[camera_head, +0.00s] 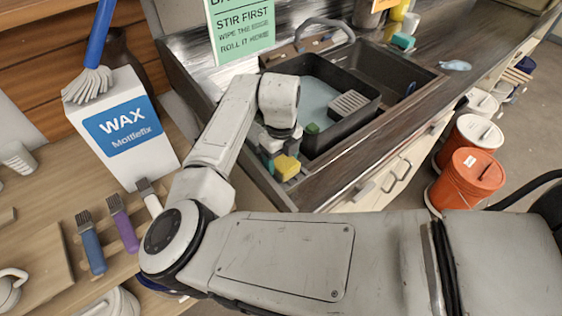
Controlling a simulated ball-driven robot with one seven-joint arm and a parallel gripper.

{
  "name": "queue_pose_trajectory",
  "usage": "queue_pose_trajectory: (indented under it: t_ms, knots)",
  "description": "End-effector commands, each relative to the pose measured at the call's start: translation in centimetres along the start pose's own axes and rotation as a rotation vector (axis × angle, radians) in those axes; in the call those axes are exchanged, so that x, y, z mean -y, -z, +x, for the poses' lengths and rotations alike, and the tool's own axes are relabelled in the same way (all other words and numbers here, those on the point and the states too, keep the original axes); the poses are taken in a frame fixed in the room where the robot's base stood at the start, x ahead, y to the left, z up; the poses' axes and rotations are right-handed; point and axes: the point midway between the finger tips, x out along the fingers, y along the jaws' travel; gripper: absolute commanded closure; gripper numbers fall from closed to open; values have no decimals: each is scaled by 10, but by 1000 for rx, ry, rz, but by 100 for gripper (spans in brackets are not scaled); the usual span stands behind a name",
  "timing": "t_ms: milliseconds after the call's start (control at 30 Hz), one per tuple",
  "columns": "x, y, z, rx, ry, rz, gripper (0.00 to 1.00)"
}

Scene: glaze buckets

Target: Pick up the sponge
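A small yellow block (287,167), which looks like a sponge, shows at the near left edge of the sink counter, right at the end of my arm. My gripper (273,156) points down there and is small in view. A teal-green patch lies just left of the yellow block, and I cannot tell whether it belongs to the block or to my gripper. The gripper's fingers are too small and partly hidden to tell whether they hold the block. A small green block (312,128) sits in the black basin, and a teal block (402,40) lies at the sink's back edge.
The black basin (366,116) holds pale liquid and a grey ridged piece (348,103). Orange (468,180) and white (468,139) buckets stand on the floor at right.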

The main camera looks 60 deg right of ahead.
Motion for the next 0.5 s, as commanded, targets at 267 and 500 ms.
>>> queue_pose_trajectory:
  t_ms: [267, 500]
  knots:
    - [0, 0, 0, 0, 0, 0, 59]
    - [0, 0, -1, 0, 0, 0, 59]
